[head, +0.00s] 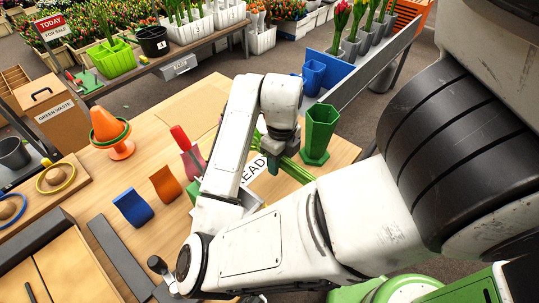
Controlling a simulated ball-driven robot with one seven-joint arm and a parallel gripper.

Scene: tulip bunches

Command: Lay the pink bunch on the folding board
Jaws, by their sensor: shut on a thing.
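My gripper (275,148) is over the middle right of the wooden table, partly hidden by my own arm. It is shut on a bunch of green stems (296,171), which stick out to its lower right. The flower heads are hidden, so I cannot tell the bunch's colour. Under and beside it is a white sign, partly covered, with the letters "EAD" (254,169). A tan panel with dark edges (75,272) lies at the lower left; I cannot tell whether it is the folding board.
A green pot (319,134) stands close right of my gripper. Blue (133,207), orange (165,184) and pink (193,162) pieces stand in a row, with a red-handled tool (181,138) by the pink one. An orange cone (108,130) stands at the left.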

